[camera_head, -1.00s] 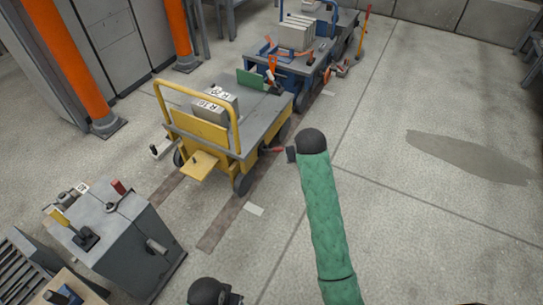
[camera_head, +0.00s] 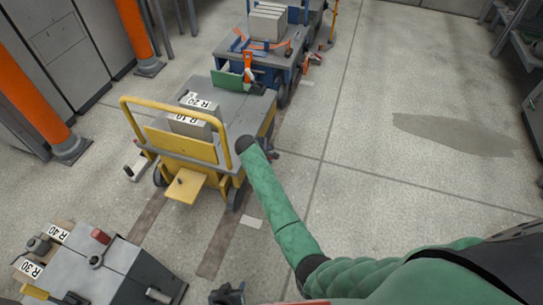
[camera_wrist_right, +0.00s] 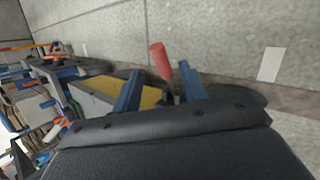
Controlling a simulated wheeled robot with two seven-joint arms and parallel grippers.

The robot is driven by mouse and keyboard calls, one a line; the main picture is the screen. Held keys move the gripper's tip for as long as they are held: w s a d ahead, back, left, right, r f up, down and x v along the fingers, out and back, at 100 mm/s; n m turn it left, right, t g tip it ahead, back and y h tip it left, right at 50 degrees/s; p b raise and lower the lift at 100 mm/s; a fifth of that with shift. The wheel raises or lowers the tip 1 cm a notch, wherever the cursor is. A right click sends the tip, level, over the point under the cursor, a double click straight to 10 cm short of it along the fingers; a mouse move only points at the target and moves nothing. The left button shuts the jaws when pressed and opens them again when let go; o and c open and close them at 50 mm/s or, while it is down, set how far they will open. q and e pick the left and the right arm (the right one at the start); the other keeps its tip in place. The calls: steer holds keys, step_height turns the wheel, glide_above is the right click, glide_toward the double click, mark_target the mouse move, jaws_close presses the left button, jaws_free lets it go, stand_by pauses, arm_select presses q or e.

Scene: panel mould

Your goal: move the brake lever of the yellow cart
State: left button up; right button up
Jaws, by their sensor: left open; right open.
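The yellow cart (camera_head: 180,144) stands left of centre in the head view, its push bar towards me. In the right wrist view the red grip of its brake lever (camera_wrist_right: 159,61) stands up, slightly tilted, beside the yellow cart body (camera_wrist_right: 103,88). My right gripper (camera_wrist_right: 161,75) is open, its blue fingers on either side of the lever in that picture; I cannot tell whether they touch it. In the head view my right wrist hides most of the lever at the cart's right side. My left gripper (camera_head: 228,293) is open at the bottom edge, away from the cart.
Grey blocks (camera_head: 190,123) lie on the yellow cart. A blue cart (camera_head: 262,55) stands directly behind it. A grey cabinet (camera_head: 118,262) with a red knob is at lower left. Orange posts (camera_head: 35,110) rise on the left. The floor to the right is open, with a dark patch (camera_head: 455,134).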

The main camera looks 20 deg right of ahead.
steer(key=shift+n, duration=0.6)
steer(key=shift+b+x, duration=0.6)
steer(key=shift+x, duration=3.35)
jaws_close()
